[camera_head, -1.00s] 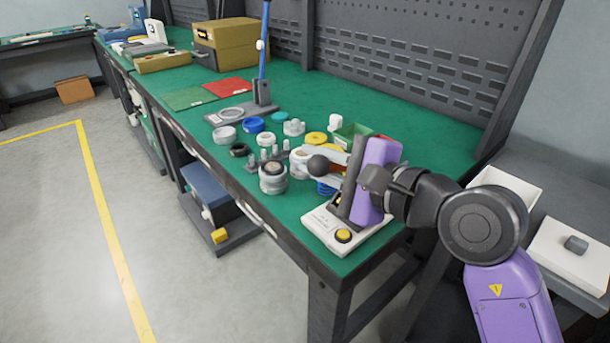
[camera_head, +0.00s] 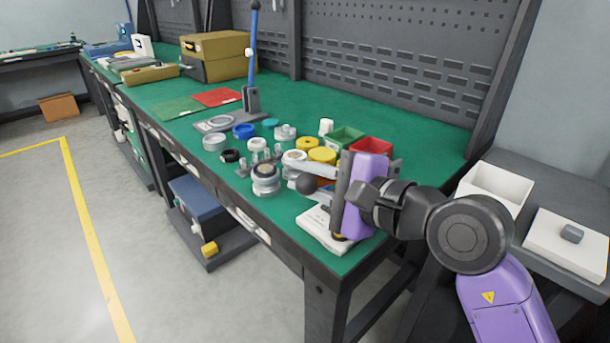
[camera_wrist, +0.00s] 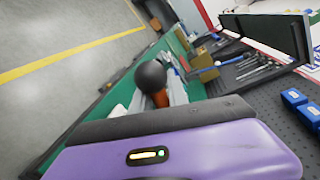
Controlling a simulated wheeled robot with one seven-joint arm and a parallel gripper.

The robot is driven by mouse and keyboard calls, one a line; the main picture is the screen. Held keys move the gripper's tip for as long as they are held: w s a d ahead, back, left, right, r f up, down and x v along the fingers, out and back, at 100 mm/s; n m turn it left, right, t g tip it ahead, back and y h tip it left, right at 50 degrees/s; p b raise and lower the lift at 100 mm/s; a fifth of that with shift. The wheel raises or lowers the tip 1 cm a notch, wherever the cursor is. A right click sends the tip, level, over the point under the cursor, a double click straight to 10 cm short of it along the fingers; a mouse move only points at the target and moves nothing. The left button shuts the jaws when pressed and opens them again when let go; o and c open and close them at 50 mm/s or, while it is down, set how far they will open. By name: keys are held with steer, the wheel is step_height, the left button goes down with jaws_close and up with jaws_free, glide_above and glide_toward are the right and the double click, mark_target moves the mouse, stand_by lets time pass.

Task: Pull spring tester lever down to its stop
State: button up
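The spring tester has a pale base (camera_head: 318,236) at the front corner of the green bench. Its lever ends in a black ball knob (camera_head: 306,183) that sticks out to the left of my gripper. In the wrist view the knob (camera_wrist: 150,76) stands just beyond the dark edge of my purple gripper body, with an orange-brown shaft (camera_wrist: 160,98) below it. My gripper (camera_head: 326,183) is at the lever, right behind the knob. Its body hides much of the tester, and the finger grip on the shaft is not clear.
A metal cylinder (camera_head: 266,180), rings and small parts crowd the bench to the left. A green bin (camera_head: 346,137) and a red bin (camera_head: 372,146) stand behind my gripper. A white tray (camera_head: 495,190) is at the right. A perforated panel (camera_head: 400,60) closes the back.

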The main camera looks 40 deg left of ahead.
steer(key=o, duration=0.3)
steer(key=shift+s, duration=0.25)
steer(key=shift+o, duration=0.2)
steer(key=shift+w, duration=0.1)
steer(key=shift+w+r, duration=0.1)
steer(key=shift+r, duration=0.05)
step_height(320, 180, up, 20)
steer(key=p, duration=0.3)
steer(key=shift+p, duration=0.4)
